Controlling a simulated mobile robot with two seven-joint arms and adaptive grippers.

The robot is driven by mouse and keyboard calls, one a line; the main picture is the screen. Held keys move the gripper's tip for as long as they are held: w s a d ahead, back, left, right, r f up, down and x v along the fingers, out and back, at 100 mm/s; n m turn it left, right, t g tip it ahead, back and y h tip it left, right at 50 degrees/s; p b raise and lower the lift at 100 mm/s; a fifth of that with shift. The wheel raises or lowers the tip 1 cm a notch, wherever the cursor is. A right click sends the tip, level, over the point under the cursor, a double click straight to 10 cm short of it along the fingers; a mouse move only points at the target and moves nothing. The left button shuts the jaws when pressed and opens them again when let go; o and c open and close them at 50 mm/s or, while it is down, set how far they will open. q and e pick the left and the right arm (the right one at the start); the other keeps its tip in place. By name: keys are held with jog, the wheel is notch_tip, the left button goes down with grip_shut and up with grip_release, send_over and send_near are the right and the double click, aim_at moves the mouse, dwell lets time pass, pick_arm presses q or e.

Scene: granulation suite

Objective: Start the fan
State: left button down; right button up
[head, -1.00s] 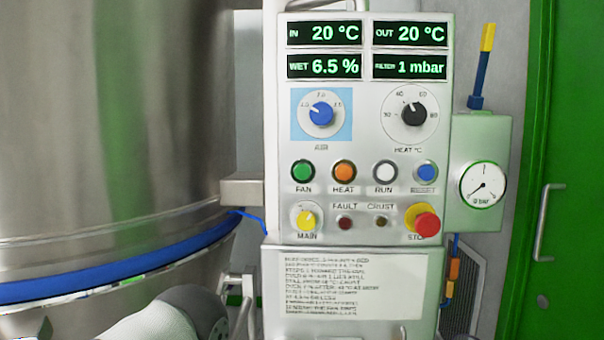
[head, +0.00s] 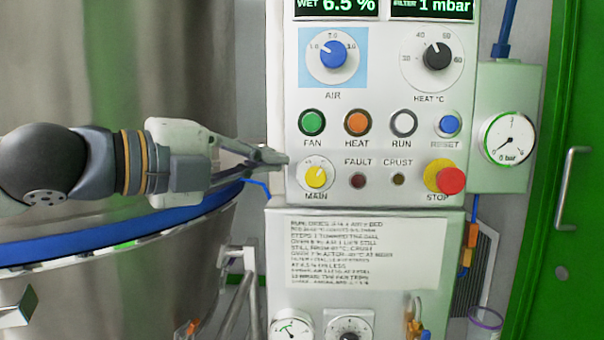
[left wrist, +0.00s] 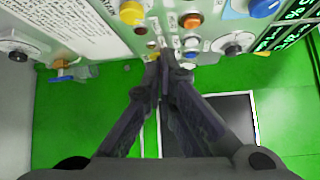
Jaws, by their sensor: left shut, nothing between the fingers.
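The green FAN button (head: 312,123) is at the left end of the button row on the white control panel (head: 380,103). My left gripper (head: 284,158) comes in from the left, its fingers shut and empty. In the head view its tips are at the panel's left edge, below and left of the FAN button, close to the yellow MAIN knob (head: 316,177). I cannot tell whether they touch the panel. In the left wrist view the shut fingertips (left wrist: 166,60) point toward the panel, and the orange HEAT button (left wrist: 192,20) shows. My right gripper is not in view.
The red STOP button (head: 452,180) is at the panel's lower right. The blue AIR knob (head: 333,53) and black HEAT dial (head: 437,56) are above the buttons. A large steel vessel (head: 120,70) stands left. A gauge (head: 507,139) is on the right.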

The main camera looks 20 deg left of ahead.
aim_at(306, 127)
pick_arm(q)
jog(key=r, duration=0.1)
jog(key=s+a+r+n, duration=0.1)
jog(key=r+n+t, duration=0.1)
jog(key=r, duration=0.1)
jog(key=shift+s+a+h, duration=0.15)
jog(key=shift+a+h, duration=0.15)
jog(key=shift+a, duration=0.1)
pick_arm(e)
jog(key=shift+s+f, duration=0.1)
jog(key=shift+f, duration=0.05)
pick_arm(q)
jog(key=x, duration=0.4)
jog(key=a+x, duration=0.1)
jog(key=x, duration=0.3)
jog(key=w+a+b+x, duration=0.1)
jog(key=x, duration=0.3)
jog(key=shift+w+r, duration=0.15)
jog(key=shift+w, duration=0.05)
jog(key=shift+w+a+f, duration=0.1)
jog(key=shift+w+f, duration=0.1)
jog(key=shift+w, duration=0.15)
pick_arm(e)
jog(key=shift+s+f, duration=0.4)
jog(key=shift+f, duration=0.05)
